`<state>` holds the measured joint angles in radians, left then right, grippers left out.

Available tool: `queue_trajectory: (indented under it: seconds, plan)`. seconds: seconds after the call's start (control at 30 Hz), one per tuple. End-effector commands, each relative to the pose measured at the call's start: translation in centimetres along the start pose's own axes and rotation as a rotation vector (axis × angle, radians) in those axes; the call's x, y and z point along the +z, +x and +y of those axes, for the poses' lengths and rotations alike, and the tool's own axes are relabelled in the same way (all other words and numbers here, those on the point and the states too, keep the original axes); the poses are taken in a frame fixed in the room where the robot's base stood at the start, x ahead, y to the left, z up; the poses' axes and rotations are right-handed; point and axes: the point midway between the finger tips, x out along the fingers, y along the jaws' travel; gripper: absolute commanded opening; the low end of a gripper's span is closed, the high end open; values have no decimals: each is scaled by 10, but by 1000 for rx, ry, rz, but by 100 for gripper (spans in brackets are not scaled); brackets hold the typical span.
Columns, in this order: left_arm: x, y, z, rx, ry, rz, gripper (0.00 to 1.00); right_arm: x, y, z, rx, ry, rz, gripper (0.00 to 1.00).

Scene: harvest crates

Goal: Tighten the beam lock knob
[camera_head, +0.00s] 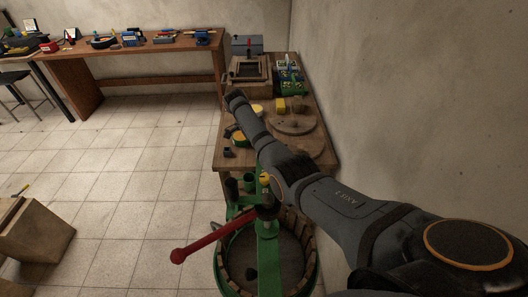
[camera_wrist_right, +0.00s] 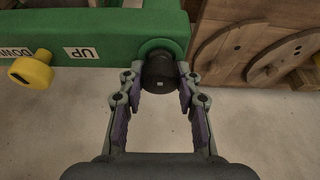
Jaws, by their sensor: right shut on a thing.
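The black knob (camera_wrist_right: 159,72) sticks out from a round green collar near the end of a green beam (camera_wrist_right: 110,40) in the right wrist view. My right gripper (camera_wrist_right: 159,84) has its two fingers on either side of the knob and is shut on it. In the head view, my right arm crosses from the lower right over the green press (camera_head: 267,255). I cannot clearly make out the knob or my right gripper there. My left gripper is not in view.
In the wrist view, a yellow knob (camera_wrist_right: 31,70) sits near the UP and DOWN labels, left of the gripper. A red lever (camera_head: 215,243) juts left from the press. Behind it stands a wooden table (camera_head: 232,160) with several items. The tiled floor to the left is mostly free.

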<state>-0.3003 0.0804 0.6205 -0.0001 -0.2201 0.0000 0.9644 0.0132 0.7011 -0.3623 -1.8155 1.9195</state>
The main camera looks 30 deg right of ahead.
Motion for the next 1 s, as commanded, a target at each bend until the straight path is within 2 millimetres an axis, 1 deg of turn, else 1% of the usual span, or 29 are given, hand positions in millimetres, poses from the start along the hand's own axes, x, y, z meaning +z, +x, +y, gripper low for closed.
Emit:
queue_trajectory:
  seconds: [0.13, 0.6, 0.63, 0.7, 0.77, 0.8, 1.0]
  plan:
    - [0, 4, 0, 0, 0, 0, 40, 0, -4, -3, 1, 27, -4, 2]
    - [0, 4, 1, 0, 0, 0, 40, -1, -6, -3, 2, 37, -5, 2]
    - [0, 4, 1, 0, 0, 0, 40, -1, -6, -3, 2, 37, -5, 38]
    - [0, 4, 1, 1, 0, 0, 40, -1, -5, -3, 3, 37, -4, 47]
    - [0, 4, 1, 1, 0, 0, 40, -1, -4, -2, 5, 36, -4, 55]
    - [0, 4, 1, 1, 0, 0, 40, -1, -4, -2, 6, 36, -3, 58]
    - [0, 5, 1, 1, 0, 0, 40, 0, -2, -1, 9, 34, -2, 58]
